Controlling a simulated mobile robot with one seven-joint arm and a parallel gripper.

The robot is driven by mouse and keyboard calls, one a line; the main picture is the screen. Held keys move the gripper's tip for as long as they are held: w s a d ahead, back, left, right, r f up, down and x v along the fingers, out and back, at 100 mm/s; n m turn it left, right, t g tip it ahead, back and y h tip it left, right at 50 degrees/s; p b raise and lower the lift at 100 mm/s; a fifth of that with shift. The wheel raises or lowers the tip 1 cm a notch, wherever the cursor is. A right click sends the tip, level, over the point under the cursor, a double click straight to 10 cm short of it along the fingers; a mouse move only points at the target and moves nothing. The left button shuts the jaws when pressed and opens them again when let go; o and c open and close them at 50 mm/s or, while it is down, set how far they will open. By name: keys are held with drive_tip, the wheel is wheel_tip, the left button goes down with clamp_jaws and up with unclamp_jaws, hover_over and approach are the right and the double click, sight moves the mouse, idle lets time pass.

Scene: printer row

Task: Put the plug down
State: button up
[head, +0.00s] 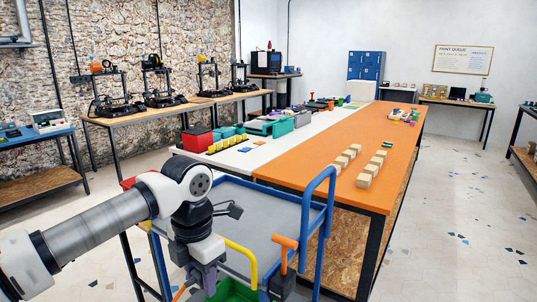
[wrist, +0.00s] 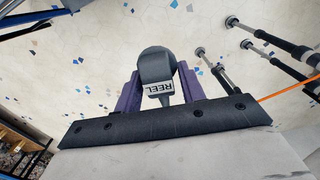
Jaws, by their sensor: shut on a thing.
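In the wrist view, the dark grey plug (wrist: 157,63) sits between the two purple fingers of my gripper (wrist: 160,85), which is shut on it. A white label reading "REEL" (wrist: 158,88) faces the camera. Pale floor shows behind the plug, and no surface touches it in that view. In the head view, my gripper (head: 208,278) hangs low at the bottom edge, beside the green bin (head: 238,291) at the blue cart. The plug cannot be made out there. An orange cable (wrist: 288,89) runs at the right of the wrist view.
The blue-railed cart (head: 318,215) has a grey top (head: 265,225), mostly clear. A yellow tube handle (head: 240,255) and an orange handle (head: 285,243) stand near my gripper. Behind is a long orange-topped table (head: 340,150) with wooden blocks (head: 368,172). Dark posts (wrist: 270,65) show in the wrist view.

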drive_tip(key=w+d+f+m, duration=0.2)
drive_tip(key=w+f+m, duration=0.15)
drive_tip(key=f, duration=0.55)
drive_tip(key=w+d+f+m, duration=0.3)
drive_tip(key=f+m, duration=0.2)
drive_tip(key=f, duration=0.4)
drive_tip(key=w+d+f+m, duration=0.25)
drive_tip(key=f+m, duration=0.25)
drive_tip(key=f, duration=0.4)
drive_tip(key=s+d+f+m, duration=0.2)
drive_tip(key=f+m, duration=0.5)
drive_tip(key=f, duration=0.4)
drive_tip(key=s+d+f+m, duration=0.3)
drive_tip(key=f+m, duration=0.4)
drive_tip(key=f, duration=0.4)
drive_tip(key=shift+s+d+f, duration=0.2)
drive_tip(key=shift+s+f, duration=0.05)
